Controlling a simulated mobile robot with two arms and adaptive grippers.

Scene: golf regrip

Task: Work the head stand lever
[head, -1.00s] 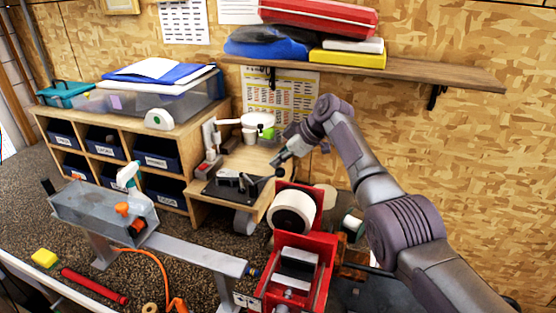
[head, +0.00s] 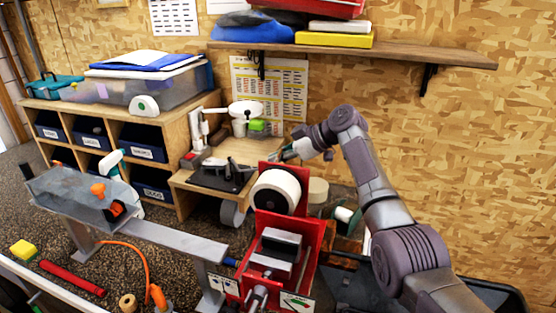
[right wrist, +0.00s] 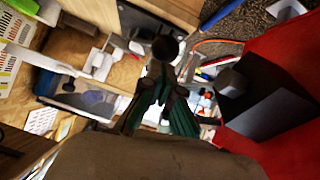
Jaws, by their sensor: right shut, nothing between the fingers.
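A black head stand (head: 218,175) sits on the small wooden bench, with a short upright part on its base. In the right wrist view a round black knob (right wrist: 165,48), which may be the lever's end, shows just beyond my fingertips; I cannot tell whether they touch it. My right gripper (head: 284,154) is shut and empty, to the right of the stand and above the bench's right edge. It also shows in the right wrist view (right wrist: 160,88). My left gripper is not in view.
A red machine with a white wheel (head: 276,191) stands close below my right gripper. A white lamp-like fixture (head: 245,109) stands behind the head stand. A wooden shelf (head: 400,57) runs along the wall above. A grey beam stand (head: 175,237) lies in front.

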